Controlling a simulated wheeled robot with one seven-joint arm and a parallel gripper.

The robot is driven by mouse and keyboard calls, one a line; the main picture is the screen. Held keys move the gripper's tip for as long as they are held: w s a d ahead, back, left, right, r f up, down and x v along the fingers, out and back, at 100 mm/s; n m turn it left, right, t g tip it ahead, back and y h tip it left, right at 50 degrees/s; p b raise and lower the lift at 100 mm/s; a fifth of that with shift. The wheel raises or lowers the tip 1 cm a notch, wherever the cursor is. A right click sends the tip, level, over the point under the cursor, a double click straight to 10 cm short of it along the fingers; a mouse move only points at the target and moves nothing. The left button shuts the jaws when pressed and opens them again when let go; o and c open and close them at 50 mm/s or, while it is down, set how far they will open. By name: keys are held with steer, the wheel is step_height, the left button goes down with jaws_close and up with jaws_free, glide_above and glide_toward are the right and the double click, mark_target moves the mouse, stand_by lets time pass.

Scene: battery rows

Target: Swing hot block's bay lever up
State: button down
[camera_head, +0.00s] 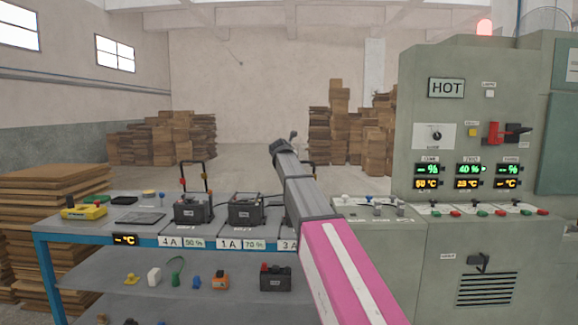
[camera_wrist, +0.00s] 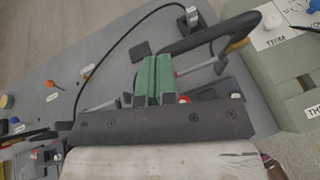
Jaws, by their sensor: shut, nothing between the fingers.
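The grey-green cabinet (camera_head: 480,65) at the right bears a HOT sign (camera_head: 446,88). Its display panel (camera_head: 468,176) shows percent and °C readings, with small levers (camera_head: 475,207) on the ledge below. I cannot tell which lever belongs to the hot block. Several dark battery blocks stand on the bench, one at the left (camera_head: 192,210) and one in the middle (camera_head: 245,209). My gripper (camera_wrist: 153,80) is shut and empty, its green fingers beside a black curved handle (camera_wrist: 215,37) in the wrist view; contact is unclear. In the head view my arm hides its fingers.
The blue-edged bench (camera_head: 140,238) has a lower shelf with small parts and a battery (camera_head: 276,278). A side console (camera_head: 370,235) with small switches stands between bench and cabinet. A red-handled switch (camera_head: 493,132) juts from the cabinet. A black cable (camera_wrist: 100,62) crosses the bench top.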

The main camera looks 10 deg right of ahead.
steer(key=shift+w+d+r, duration=0.1)
steer(key=shift+w+r, duration=0.1)
steer(key=shift+w, duration=0.25)
steer(key=shift+w, duration=0.1)
